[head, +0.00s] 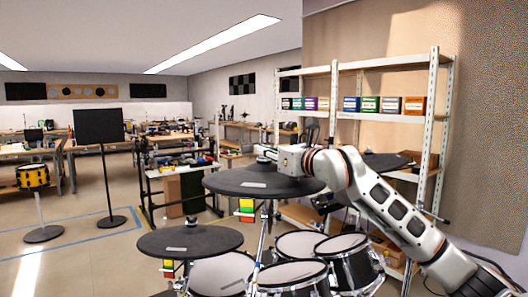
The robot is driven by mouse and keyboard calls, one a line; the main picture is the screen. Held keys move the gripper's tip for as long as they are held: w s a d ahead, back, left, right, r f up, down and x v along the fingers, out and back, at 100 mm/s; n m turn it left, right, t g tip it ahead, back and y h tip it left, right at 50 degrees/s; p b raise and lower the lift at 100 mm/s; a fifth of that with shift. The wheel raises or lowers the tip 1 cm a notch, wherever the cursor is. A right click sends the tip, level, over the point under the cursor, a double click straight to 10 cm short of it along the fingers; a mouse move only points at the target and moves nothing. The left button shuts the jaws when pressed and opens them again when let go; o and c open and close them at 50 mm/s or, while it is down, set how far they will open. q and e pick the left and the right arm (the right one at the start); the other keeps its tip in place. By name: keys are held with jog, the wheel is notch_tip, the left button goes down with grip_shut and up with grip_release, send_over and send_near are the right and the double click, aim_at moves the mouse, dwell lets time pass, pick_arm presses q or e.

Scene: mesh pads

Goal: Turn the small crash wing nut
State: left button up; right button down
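A dark grey cymbal pad (225,183) stands in the middle of the head view on a chrome stand. My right arm reaches in from the right, and its gripper (266,153) is just above the centre of this pad. The fingers are small and seen from the side, so I cannot tell whether they are open or shut. The wing nut is not distinguishable; the gripper covers the pad's centre. Another cymbal pad (215,240) is lower left, and a third (385,162) shows partly behind my arm. My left gripper is not in view.
Mesh drum pads (300,243) sit close below the cymbals. A metal shelf (385,117) with coloured boxes stands behind my arm. A black music stand (99,127) and a yellow drum (32,177) are at the left. The floor between them and the kit is open.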

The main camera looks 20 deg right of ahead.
jog(key=shift+f+n+g+y, duration=0.15)
jog(key=shift+n+g+y, duration=1.35)
jog(key=shift+y, duration=0.8)
jog(key=c, duration=2.2)
grip_release()
jog(key=shift+t, duration=0.3)
jog(key=v, duration=1.2)
jog(key=shift+r, duration=0.2)
jog(key=shift+s, duration=0.1)
